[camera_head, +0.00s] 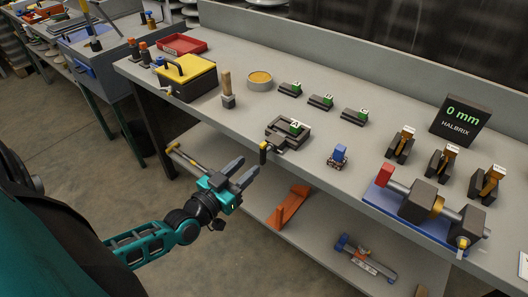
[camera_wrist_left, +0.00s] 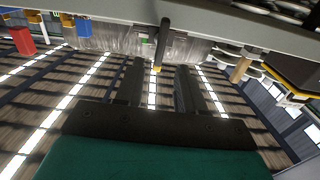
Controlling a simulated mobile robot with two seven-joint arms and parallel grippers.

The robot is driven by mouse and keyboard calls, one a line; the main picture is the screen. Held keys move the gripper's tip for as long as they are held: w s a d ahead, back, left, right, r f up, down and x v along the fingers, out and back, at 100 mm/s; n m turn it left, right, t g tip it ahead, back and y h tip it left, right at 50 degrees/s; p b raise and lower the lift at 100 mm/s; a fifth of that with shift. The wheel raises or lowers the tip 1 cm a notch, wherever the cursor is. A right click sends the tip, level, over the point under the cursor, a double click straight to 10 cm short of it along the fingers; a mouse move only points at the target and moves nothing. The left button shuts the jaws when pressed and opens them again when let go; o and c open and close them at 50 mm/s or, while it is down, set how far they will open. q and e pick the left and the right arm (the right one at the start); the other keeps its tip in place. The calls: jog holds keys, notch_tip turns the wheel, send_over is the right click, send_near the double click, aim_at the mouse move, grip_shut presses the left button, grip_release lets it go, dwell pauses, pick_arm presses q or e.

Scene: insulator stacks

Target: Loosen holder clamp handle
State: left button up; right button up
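A dark holder clamp marked A (camera_head: 290,132) sits at the front edge of the grey bench. Its handle (camera_head: 263,152), dark with a yellow part, sticks out at the bench edge. My left gripper (camera_head: 244,170) is just in front of and below that edge, its two dark fingers apart and empty, pointing toward the handle. In the left wrist view, a dark bar with a yellow end, seemingly the handle (camera_wrist_left: 163,42), appears beyond the gap between the open fingers (camera_wrist_left: 160,75). They look apart from it. My right gripper is not in view.
On the bench (camera_head: 225,122) are a yellow-lidded box (camera_head: 187,72), a brush (camera_head: 227,90), a small blue-topped part (camera_head: 340,154) and a blue-based fixture (camera_head: 425,212). A display (camera_head: 461,119) reads 0 mm. The lower shelf (camera_head: 325,225) holds an orange bracket (camera_head: 288,207).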

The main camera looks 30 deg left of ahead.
aim_at(261, 154)
pick_arm(q)
jog(key=w, duration=0.7)
jog(key=shift+w+d+b, duration=0.3)
jog(key=shift+c, duration=0.4)
grip_shut()
